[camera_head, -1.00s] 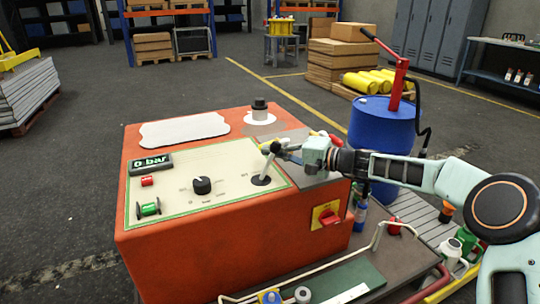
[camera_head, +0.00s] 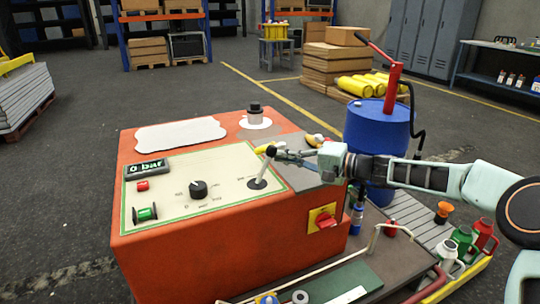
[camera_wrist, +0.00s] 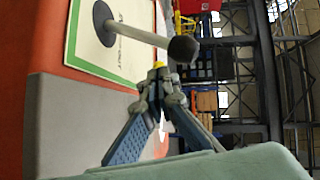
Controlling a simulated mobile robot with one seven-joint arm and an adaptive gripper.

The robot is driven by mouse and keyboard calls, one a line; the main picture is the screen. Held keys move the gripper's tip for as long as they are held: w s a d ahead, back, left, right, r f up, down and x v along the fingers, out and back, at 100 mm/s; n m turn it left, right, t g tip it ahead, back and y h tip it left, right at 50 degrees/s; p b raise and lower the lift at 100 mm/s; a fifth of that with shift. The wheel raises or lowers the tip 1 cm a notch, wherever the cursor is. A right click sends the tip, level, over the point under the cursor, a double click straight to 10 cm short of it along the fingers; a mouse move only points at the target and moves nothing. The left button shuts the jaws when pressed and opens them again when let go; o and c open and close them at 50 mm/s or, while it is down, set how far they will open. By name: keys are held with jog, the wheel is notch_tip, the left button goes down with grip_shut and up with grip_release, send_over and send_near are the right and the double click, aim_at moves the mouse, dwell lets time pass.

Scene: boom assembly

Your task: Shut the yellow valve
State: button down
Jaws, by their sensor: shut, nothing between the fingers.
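A yellow piece (camera_head: 263,149) shows just left of the lever's black knob, behind my fingertips. Another yellow piece (camera_head: 326,147) shows behind my gripper's rear part. These may be parts of the yellow valve, mostly hidden by my gripper; its position cannot be read. My gripper (camera_head: 279,154) is shut and empty, reaching in from the right over the orange console's right side. In the wrist view, the shut fingertips (camera_wrist: 160,75) lie close to a small yellow spot (camera_wrist: 158,65). Whether they touch it is unclear.
A metal lever (camera_head: 264,170) with a black knob (camera_wrist: 183,48) stands right beside my fingertips. The orange console (camera_head: 190,250) carries a dial (camera_head: 198,189) and a display reading 0 bar (camera_head: 147,168). A blue drum (camera_head: 378,130) stands behind my arm.

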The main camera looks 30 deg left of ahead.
jog(key=d, duration=0.4)
jog(key=d+r, duration=0.1)
jog(key=d, duration=0.1)
jog(key=shift+w+d, duration=0.2)
jog(key=shift+w, duration=0.05)
